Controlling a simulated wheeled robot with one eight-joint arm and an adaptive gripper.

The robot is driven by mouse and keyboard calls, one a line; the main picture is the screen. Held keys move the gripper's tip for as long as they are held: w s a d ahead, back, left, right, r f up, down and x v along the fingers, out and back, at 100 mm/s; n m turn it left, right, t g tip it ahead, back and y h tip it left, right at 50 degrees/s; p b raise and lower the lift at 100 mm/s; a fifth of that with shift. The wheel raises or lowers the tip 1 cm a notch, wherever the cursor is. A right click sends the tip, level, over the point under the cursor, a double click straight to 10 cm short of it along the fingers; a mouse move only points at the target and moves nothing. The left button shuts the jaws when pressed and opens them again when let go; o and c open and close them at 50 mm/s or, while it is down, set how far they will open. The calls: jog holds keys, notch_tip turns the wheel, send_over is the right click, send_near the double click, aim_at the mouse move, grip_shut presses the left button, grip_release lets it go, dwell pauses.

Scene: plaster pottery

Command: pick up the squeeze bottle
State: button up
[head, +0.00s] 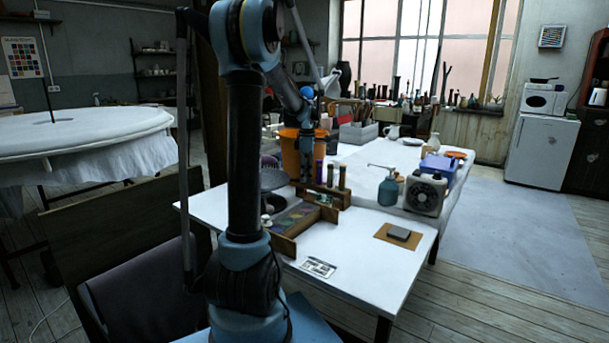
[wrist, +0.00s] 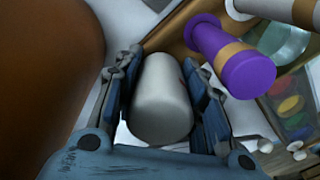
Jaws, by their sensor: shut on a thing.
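The squeeze bottle looks like a smooth pale grey-white rounded cylinder (wrist: 162,98) in the wrist view. It lies between the two fingers of my gripper (wrist: 160,75), which are shut on it from both sides. The far end of the bottle and what is beneath it are hidden. In the head view my gripper (head: 306,152) is in front of the orange bucket, over the back part of the white table. I cannot make out the bottle there.
The orange bucket (head: 289,150) stands close beside my gripper. A purple-topped container (wrist: 246,72) is just right of the bottle. The table's front right (head: 370,268) is mostly clear.

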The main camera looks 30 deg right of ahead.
notch_tip(320, 180, up, 18)
dwell(0.8)
dwell(0.8)
